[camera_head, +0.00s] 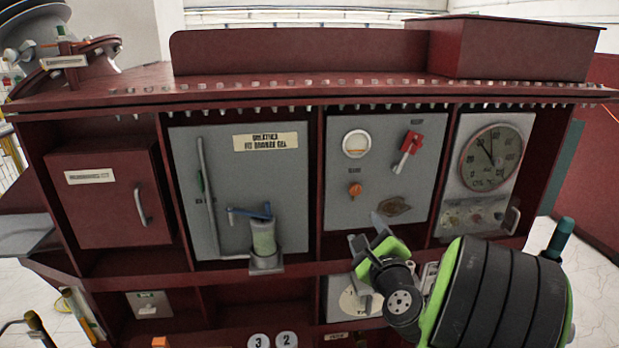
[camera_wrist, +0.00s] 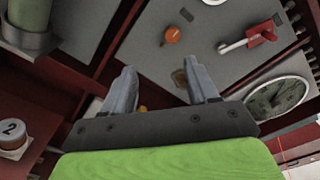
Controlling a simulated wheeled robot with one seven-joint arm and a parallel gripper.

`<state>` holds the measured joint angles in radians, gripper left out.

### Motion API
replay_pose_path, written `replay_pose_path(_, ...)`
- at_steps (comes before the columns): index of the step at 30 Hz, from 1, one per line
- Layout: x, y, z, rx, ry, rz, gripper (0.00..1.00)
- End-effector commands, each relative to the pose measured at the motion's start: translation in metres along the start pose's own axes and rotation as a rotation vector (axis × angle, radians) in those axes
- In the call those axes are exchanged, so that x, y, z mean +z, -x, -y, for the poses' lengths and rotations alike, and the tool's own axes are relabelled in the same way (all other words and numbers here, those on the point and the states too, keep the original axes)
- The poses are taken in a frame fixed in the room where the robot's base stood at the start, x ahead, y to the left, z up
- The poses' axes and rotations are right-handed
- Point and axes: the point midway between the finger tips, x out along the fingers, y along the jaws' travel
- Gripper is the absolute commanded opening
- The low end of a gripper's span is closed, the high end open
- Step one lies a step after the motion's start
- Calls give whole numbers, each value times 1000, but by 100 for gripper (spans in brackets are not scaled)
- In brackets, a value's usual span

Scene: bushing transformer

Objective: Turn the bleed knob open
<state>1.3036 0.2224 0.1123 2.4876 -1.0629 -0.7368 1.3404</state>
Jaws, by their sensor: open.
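The bleed knob appears to be the small orange knob (camera_head: 355,190) on the grey middle panel (camera_head: 340,213), below a round white-faced gauge. In the wrist view the orange knob (camera_wrist: 171,35) sits above and between my fingers, on the panel face. My gripper (camera_head: 366,232) is in front of the lower part of the middle panel, below and slightly right of the knob. In the wrist view my gripper (camera_wrist: 163,88) has its two grey fingers spread apart with nothing between them. The fingers are apart from the knob. The knob's marking is too small to read.
A red switch with a white lever (camera_head: 407,150) is right of the knob, and a brown oval plate (camera_head: 396,207) is below it. A large dial (camera_head: 491,157) is on the right panel. A cylinder with a blue handle (camera_head: 263,235) sticks out on the left panel.

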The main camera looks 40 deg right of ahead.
Motion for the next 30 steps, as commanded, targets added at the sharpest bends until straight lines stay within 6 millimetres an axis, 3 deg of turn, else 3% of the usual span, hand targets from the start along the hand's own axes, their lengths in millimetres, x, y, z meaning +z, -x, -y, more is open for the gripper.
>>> replay_pose_path(1,-9,1,10,-37,-50,-18,59)
replay_pose_path(5,-14,-4,18,-66,-91,-26,59)
replay_pose_path(8,-12,-21,20,-62,-89,-23,59)
replay_pose_path(21,-13,-129,27,-63,-83,-22,59)
replay_pose_path(25,-16,-148,27,-62,-82,-24,59)
replay_pose_path(30,-18,-156,26,-63,-82,-26,59)
